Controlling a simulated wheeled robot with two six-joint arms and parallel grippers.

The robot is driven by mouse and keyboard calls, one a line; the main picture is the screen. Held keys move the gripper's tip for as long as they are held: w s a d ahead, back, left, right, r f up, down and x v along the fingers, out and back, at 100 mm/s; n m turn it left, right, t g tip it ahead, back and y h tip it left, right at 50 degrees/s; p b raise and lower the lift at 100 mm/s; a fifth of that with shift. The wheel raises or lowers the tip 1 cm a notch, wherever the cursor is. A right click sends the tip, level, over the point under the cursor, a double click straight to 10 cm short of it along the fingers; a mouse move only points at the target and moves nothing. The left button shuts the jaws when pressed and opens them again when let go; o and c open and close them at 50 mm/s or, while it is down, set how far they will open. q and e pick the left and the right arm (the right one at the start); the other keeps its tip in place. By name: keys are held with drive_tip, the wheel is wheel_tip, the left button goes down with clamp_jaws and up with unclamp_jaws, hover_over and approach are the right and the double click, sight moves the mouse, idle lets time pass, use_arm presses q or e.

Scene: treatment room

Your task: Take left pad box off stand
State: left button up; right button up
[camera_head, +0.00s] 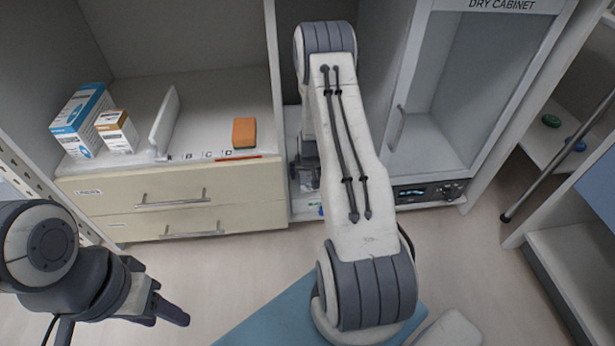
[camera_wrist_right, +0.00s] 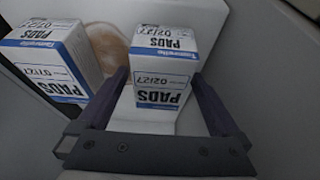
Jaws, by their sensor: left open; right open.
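Two white-and-blue pad boxes show in the right wrist view, their print upside down. One pad box marked 02/27 (camera_wrist_right: 165,65) stands between the fingers of my right gripper (camera_wrist_right: 160,85), which is open. The fingers lie on either side of it; I cannot tell whether they touch it. The other pad box, marked 07/27 (camera_wrist_right: 50,62), is to the left, outside the left finger. A pale surface, perhaps the stand, lies beneath them. In the head view my right gripper and both pad boxes are hidden or out of frame. My left gripper (camera_head: 165,312) is open, low at the left.
A counter (camera_head: 215,95) over two drawers holds a blue-and-white box (camera_head: 72,125), a smaller orange-and-white box (camera_head: 118,130), a white upright divider (camera_head: 165,125) and an orange block (camera_head: 244,132). A dry cabinet (camera_head: 435,140) stands right of my right arm. Some floor is free.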

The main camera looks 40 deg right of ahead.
drive_tip(key=c, duration=1.4)
